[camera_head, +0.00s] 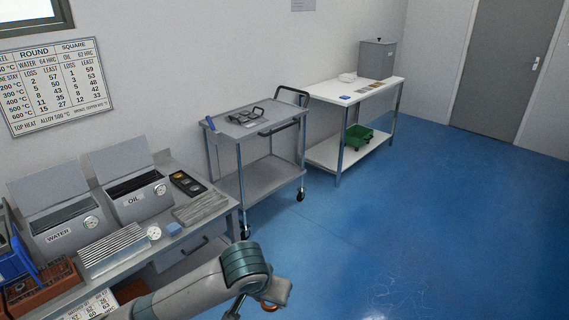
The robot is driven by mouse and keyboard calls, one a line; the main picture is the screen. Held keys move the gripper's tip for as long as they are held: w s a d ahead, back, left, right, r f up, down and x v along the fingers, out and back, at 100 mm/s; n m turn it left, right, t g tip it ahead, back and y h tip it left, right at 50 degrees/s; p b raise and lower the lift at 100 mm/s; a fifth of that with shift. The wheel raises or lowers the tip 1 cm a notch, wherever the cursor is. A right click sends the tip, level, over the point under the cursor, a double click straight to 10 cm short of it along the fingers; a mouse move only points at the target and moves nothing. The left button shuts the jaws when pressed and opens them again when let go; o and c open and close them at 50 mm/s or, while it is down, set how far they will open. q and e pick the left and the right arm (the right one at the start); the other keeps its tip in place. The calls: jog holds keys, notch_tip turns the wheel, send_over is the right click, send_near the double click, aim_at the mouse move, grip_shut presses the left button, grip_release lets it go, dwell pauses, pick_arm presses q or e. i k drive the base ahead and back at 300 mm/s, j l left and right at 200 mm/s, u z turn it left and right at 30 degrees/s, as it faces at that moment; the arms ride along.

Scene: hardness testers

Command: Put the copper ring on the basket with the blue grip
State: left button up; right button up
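My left arm comes in from the lower left, and its grey and teal wrist bends down at the bottom edge. The fingers of my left gripper are hidden behind the wrist or cut off by the frame. A small orange, copper-coloured curved piece (268,305) shows just under the wrist; it may be the copper ring, and I cannot tell whether it is held. A slim blue grip (210,123) shows at the left corner of the grey cart top. A dark basket-like piece (246,116) lies on that top. My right gripper is not in view.
The grey cart (265,180) stands by the wall, with a white table (380,92) and green crate (357,138) beyond. At left, a bench holds WATER (58,236) and OIL (133,199) tanks and a rust-coloured basket (42,284). The blue floor at right is clear.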

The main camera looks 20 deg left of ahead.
aim_at(57, 271)
jog(key=i+j+u, duration=0.15)
jog(key=i+u, duration=0.6)
jog(key=i, duration=0.15)
jog(key=i+l+u, duration=0.1)
jog(key=i+u, duration=0.25)
jog(key=i+l+u, duration=0.2)
jog(key=i+u, duration=0.25)
jog(key=i+l+u, duration=0.3)
jog(key=u, duration=0.15)
jog(key=i+l+u, duration=0.25)
jog(key=l+u, duration=0.2)
jog(key=i+l+u, duration=0.25)
jog(key=l+u, duration=0.25)
jog(key=l, duration=0.25)
jog(key=i, duration=0.05)
